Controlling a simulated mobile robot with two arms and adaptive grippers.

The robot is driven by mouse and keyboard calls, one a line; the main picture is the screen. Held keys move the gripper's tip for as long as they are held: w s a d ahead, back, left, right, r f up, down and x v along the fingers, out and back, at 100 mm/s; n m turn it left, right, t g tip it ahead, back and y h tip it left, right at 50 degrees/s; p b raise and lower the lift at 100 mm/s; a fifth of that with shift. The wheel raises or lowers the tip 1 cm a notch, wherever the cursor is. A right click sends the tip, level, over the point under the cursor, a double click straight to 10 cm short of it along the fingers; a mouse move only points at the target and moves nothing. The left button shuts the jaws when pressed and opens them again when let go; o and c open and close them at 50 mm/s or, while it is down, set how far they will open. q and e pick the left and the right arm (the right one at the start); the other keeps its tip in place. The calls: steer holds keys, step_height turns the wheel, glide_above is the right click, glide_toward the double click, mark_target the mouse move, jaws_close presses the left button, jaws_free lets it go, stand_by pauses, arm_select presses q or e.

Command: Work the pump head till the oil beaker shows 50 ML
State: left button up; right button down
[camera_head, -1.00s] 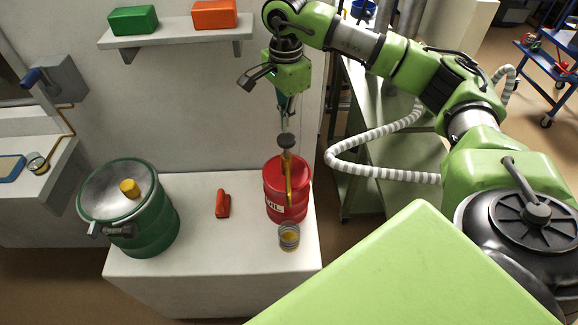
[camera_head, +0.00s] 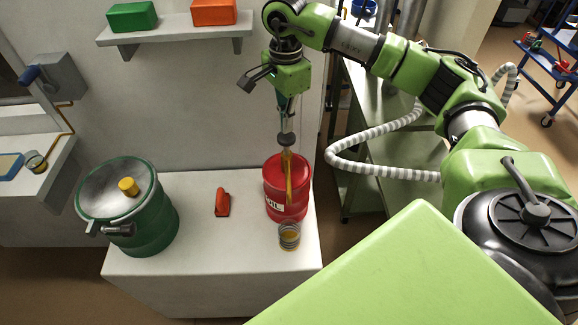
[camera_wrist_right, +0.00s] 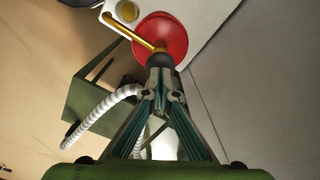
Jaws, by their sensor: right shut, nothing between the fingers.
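A red oil drum (camera_head: 298,172) stands at the right end of the white bench, with a dark pump head (camera_head: 286,139) and a brass-coloured spout on top. The oil beaker (camera_head: 289,236) stands in front of it with yellow liquid inside; its reading is too small to tell. My right gripper (camera_head: 287,125) is shut and empty, pointing down with its tips at the pump head. In the right wrist view the shut fingertips (camera_wrist_right: 160,66) meet the dark pump head (camera_wrist_right: 158,60) above the red drum (camera_wrist_right: 172,35). My left gripper is not in view.
A green pot (camera_head: 150,225) with a yellow knob stands at the bench's left. A red-orange object (camera_head: 222,203) lies mid-bench. Above, a wall shelf (camera_head: 180,36) holds a green box (camera_head: 132,16) and an orange box (camera_head: 213,11). Bench space between pot and drum is mostly clear.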

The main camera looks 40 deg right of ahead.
mark_target(287, 136)
steer(key=shift+f, duration=0.15)
stand_by(0.4)
steer(key=shift+s+f+b, duration=0.1)
steer(key=shift+f+b, duration=1.85)
steer(key=shift+f, duration=0.45)
steer(key=shift+r, duration=0.1)
steer(key=shift+r+p, duration=1.6)
steer(key=shift+r, duration=0.8)
step_height(287, 136, up, 6)
steer(key=p, duration=0.3)
steer(key=shift+p, duration=0.4)
